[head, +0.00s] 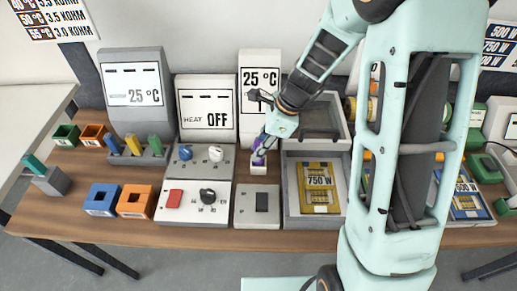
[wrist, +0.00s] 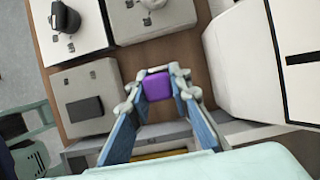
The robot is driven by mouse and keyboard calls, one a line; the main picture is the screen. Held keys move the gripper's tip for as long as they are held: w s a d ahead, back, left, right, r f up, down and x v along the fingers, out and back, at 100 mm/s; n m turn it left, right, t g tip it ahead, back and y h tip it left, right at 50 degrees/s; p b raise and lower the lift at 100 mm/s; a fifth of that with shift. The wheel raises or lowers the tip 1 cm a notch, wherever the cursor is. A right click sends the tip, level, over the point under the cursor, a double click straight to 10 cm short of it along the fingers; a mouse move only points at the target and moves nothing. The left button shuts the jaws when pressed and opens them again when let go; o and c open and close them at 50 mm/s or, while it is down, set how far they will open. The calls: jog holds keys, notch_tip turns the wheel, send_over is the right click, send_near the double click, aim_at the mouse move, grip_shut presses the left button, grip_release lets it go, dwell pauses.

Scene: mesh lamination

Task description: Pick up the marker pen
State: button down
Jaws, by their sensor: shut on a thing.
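The marker pen (wrist: 158,86) shows as a short purple block between my fingers in the wrist view. In the head view it is a small purple patch (head: 259,158), partly covered by the fingers. My gripper (head: 263,146) is shut on it, with one finger on each side in the wrist view (wrist: 157,92).
A grey tray with a yellow 750 W pack (head: 319,185) stands right of the gripper. The panel with the red button and black knob (head: 192,213) is left. The 25 °C display (head: 259,75) rises close behind. Orange (head: 136,201) and blue (head: 102,199) boxes sit further left.

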jog(key=s+d+r+p, duration=0.3)
jog(key=s+r+p, duration=0.4)
jog(key=s+r, duration=0.4)
jog(key=s, duration=0.2)
jog(key=shift+s+d+r+p, duration=0.2)
jog(key=shift+s+r+p, duration=0.1)
jog(key=shift+r+p, duration=0.1)
jog(key=c, duration=2.4)
grip_release()
jog(key=c, duration=0.3)
jog(key=shift+c, duration=0.2)
jog(key=shift+w+f, duration=0.1)
